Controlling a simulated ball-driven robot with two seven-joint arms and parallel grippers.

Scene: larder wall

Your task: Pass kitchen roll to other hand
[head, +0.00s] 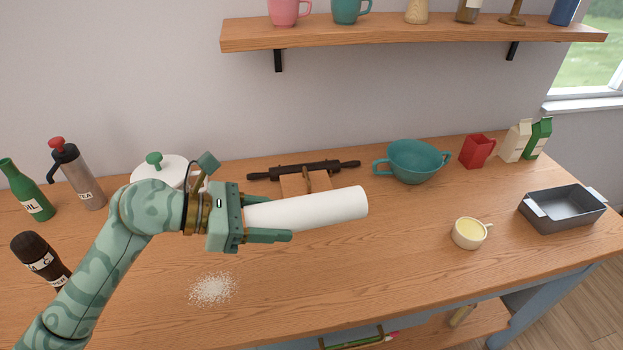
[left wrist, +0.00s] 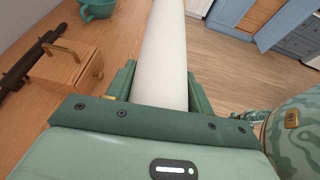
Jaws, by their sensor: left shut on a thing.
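The kitchen roll (head: 325,208) is a plain white cylinder. My left gripper (head: 268,222) is shut on its left end and holds it roughly level above the worktop, its free end pointing right in the head view. In the left wrist view the roll (left wrist: 163,60) runs straight out from between the two green fingers of the gripper (left wrist: 160,88). The end inside the jaws is partly hidden by the fingers.
Behind the roll are a dark rolling pin (head: 305,170), a small wooden box (head: 292,187) and a teal colander (head: 413,161). A cup of yellow stuff (head: 470,233) and a grey tin (head: 563,209) stand right. White powder (head: 213,289) lies in front. The front middle worktop is clear.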

